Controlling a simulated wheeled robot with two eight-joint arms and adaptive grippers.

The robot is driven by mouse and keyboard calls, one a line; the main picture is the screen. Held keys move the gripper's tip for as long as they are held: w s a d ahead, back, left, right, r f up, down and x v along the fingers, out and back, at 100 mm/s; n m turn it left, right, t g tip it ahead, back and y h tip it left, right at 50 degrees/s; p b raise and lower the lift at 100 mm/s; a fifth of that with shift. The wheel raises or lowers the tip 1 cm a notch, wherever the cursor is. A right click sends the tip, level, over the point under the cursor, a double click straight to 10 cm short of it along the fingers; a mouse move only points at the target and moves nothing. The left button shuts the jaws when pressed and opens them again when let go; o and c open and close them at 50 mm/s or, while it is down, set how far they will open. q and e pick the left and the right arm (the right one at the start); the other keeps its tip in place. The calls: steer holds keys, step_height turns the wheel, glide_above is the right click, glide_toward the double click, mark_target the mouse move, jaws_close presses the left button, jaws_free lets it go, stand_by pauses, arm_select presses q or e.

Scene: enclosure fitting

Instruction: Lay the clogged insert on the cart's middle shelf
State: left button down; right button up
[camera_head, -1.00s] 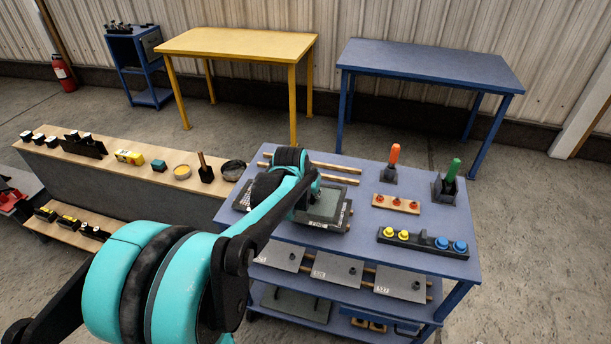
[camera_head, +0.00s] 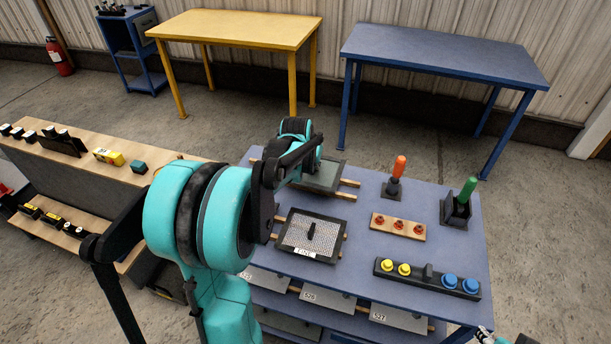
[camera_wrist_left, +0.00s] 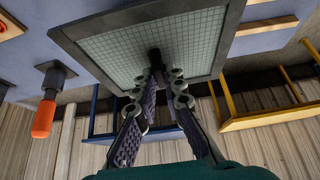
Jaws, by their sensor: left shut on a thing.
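My left gripper (camera_wrist_left: 158,85) is shut on the dark handle of a framed insert (camera_wrist_left: 105,52) with a grey-green mesh, taken to be the clogged one. In the head view this insert (camera_head: 327,178) is at the back left of the blue cart's top (camera_head: 365,235), over wooden rails; the arm partly covers it. I cannot tell whether it touches the rails. A lighter-meshed insert labelled FINE (camera_head: 295,236) lies in front of it. The cart's middle shelf (camera_head: 352,321) shows below the top. A small part, perhaps of my right gripper (camera_head: 486,335), shows at the lower right edge.
Numbered grey plates (camera_head: 325,300) occupy the middle shelf's front. The cart top also holds a red-knobbed board (camera_head: 398,227), a button block (camera_head: 428,278), and orange (camera_head: 399,167) and green (camera_head: 468,189) handled tools in holders. A wooden bench (camera_head: 75,165) stands at left.

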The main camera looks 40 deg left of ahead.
arm_select(q)
steer(key=w+a+f, duration=0.1)
steer(key=a, duration=0.1)
steer(key=w+a+f+b, duration=0.1)
steer(key=w+a+f, duration=0.1)
steer(key=shift+w+f, duration=0.1)
steer(key=shift+w, duration=0.05)
step_height(320, 180, down, 4)
steer(key=shift+f+b, duration=0.1)
steer(key=shift+b, duration=1.05)
steer(key=c, duration=1.6)
jaws_free()
